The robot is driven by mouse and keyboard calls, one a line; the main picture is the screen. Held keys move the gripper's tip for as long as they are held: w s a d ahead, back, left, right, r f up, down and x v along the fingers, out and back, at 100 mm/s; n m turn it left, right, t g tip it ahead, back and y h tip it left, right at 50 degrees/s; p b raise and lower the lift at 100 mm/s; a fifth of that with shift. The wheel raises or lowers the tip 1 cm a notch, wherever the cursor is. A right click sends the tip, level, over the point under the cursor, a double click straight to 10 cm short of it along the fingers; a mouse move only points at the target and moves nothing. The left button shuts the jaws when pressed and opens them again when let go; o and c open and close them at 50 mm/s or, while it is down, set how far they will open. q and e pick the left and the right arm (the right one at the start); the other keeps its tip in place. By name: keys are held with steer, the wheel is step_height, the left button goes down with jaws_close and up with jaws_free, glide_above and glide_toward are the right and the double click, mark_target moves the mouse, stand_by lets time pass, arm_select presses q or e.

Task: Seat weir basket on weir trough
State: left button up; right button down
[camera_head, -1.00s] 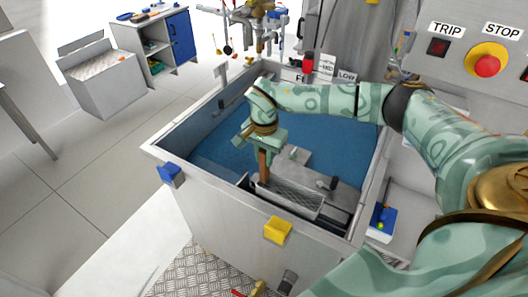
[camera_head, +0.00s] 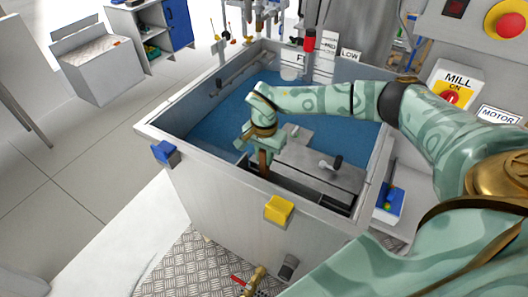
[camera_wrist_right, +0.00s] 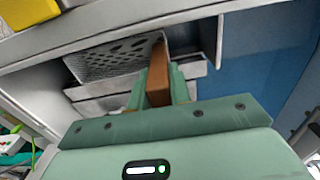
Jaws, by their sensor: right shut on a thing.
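My right gripper (camera_head: 261,150) is shut on the upright brown handle (camera_head: 264,164) of the weir basket, at the near wall of the tank. In the right wrist view the gripper (camera_wrist_right: 158,88) closes around the brown handle (camera_wrist_right: 158,74). The basket's perforated grey wall (camera_wrist_right: 112,60) shows beside the handle there. In the head view the basket's body is mostly hidden in the dark slot of the weir trough (camera_head: 335,203), along the near wall. I cannot tell whether it rests fully on the trough. My left gripper is not in view.
The tank (camera_head: 215,178) holds blue liquid (camera_head: 225,120). A grey plate with a dark-knobbed fitting (camera_head: 333,163) lies beyond the trough. A control panel stands at right.

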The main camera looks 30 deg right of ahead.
mark_target(264, 174)
steer(key=shift+f+b, duration=2.4)
steer(key=shift+f, duration=2.1)
steer(key=c, duration=1.2)
jaws_free()
step_height(264, 174, up, 16)
steer(key=shift+r+p, duration=0.15)
steer(key=shift+p, duration=0.65)
